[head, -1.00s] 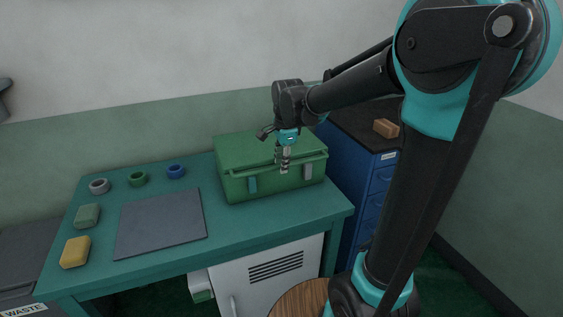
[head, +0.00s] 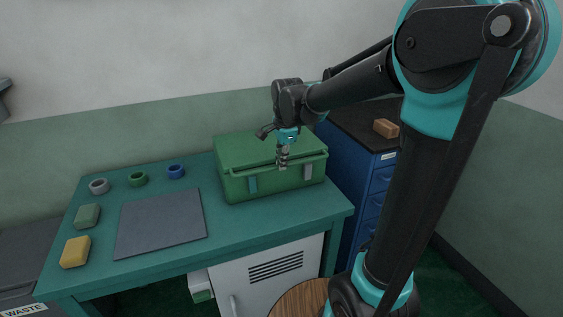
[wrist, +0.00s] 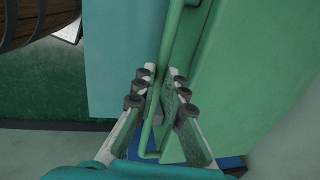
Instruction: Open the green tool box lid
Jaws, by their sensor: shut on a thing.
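The green tool box (head: 270,186) stands on the teal workbench with its lid (head: 245,150) down. My gripper (head: 283,164) is at the middle of the box's front, pointing down at the lid's front edge. In the wrist view my gripper (wrist: 163,88) has its fingers on either side of a thin green handle bar (wrist: 171,45) along the box and is shut on it. The fingertips partly hide the bar.
The workbench (head: 235,228) also holds a dark mat (head: 160,222), grey, green and blue rings (head: 176,171), and green and yellow blocks (head: 75,252). A blue drawer cabinet (head: 374,190) with a brown block (head: 386,128) stands right of the box.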

